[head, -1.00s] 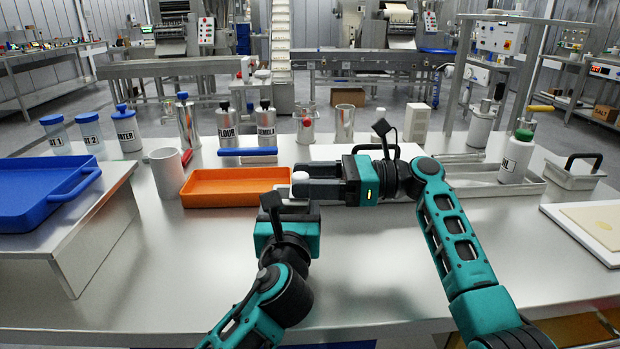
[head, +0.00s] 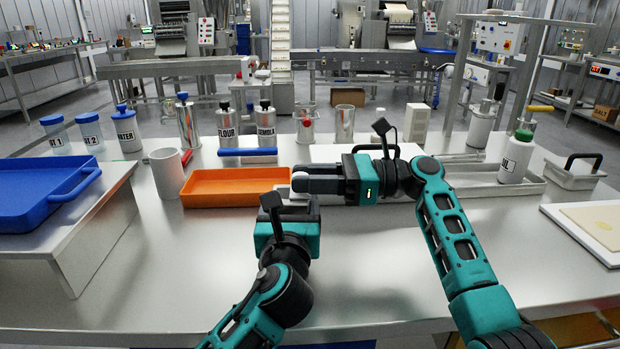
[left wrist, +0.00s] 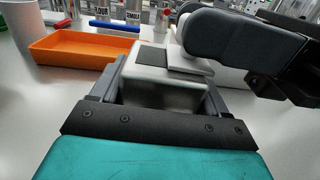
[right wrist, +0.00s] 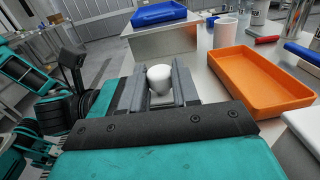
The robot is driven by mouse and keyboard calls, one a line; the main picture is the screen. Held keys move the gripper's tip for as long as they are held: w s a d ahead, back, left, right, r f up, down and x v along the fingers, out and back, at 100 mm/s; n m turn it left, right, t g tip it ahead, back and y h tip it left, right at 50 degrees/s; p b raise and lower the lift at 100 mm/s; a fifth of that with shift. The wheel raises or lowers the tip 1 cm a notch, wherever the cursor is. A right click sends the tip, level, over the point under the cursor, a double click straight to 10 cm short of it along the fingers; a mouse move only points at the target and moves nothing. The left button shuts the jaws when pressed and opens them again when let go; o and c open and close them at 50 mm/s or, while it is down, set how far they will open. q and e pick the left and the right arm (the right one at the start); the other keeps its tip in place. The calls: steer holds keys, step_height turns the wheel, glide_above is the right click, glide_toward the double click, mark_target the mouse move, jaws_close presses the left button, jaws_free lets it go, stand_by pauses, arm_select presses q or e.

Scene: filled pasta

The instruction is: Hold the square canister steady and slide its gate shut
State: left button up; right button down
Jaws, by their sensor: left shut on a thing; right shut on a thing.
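The square canister (left wrist: 160,95) is a pale metal box between the fingers of my left gripper (head: 296,205). It is mostly hidden in the head view. In the left wrist view its top has a dark square patch (left wrist: 151,57), seemingly the opening, with a pale gate plate (left wrist: 190,64) to its right, so the gate looks at least partly open. My right gripper (head: 303,180) reaches in from the right above the canister. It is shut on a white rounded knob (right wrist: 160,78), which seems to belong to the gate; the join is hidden.
An orange tray (head: 230,199) lies just behind and left of the grippers. A white board (head: 345,154) lies behind my right gripper. A white mug (head: 166,176) and a blue tray (head: 40,205) on a raised stand are at left. The table front is clear.

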steer(key=shift+f, duration=0.2)
steer(key=a, duration=0.3)
steer(key=shift+w+a, duration=0.1)
steer(key=shift+a, duration=0.05)
arm_select(q)
steer(key=shift+d, duration=0.1)
arm_select(e)
steer(key=c, duration=0.8)
jaws_free()
steer(key=shift+f, duration=0.15)
steer(key=shift+d, duration=0.35)
steer(key=d, duration=1.1)
steer(key=shift+s+d, duration=0.2)
steer(key=shift+s, duration=0.2)
